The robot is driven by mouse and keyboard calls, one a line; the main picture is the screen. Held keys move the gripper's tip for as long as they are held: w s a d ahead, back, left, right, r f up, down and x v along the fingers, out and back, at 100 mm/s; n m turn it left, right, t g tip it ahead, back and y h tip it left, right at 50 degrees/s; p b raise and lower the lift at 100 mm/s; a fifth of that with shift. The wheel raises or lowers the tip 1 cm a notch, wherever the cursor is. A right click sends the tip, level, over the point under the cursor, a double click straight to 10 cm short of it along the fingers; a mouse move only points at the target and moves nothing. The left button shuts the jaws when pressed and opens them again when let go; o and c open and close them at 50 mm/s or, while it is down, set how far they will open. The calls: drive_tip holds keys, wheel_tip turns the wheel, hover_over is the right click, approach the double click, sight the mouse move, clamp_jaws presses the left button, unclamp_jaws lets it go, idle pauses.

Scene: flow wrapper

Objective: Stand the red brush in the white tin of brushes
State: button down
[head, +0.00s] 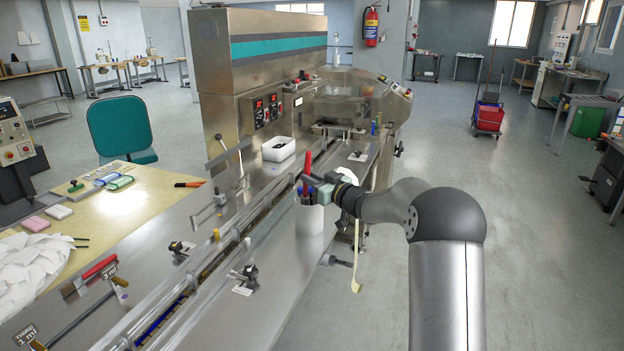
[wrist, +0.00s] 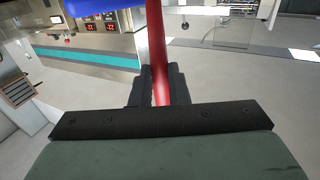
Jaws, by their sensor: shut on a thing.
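The red brush (head: 307,166) stands roughly upright at the white tin (head: 309,219), and its upper part rises above the tin. My gripper (head: 310,181) is shut on the red brush just above the tin's rim. In the wrist view the red brush (wrist: 157,55) runs between the two dark fingers of my gripper (wrist: 158,88). A blue thing shows at the tin's mouth, and a blue shape (wrist: 100,6) also shows at the top of the wrist view. The brush's lower end is hidden, so I cannot tell how deep it sits in the tin.
The tin stands on the steel machine bed, beside the long guide rails (head: 215,245). A white bin (head: 278,149) sits farther back. Small clamps (head: 243,277) stand on the bed at the front left. A yellowish strip (head: 356,270) hangs below my wrist.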

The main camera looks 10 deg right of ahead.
drive_tip(key=c, duration=1.3)
unclamp_jaws()
drive_tip(key=b+v, duration=0.2)
drive_tip(key=v, duration=1.5)
drive_tip(key=shift+s+d, duration=0.1)
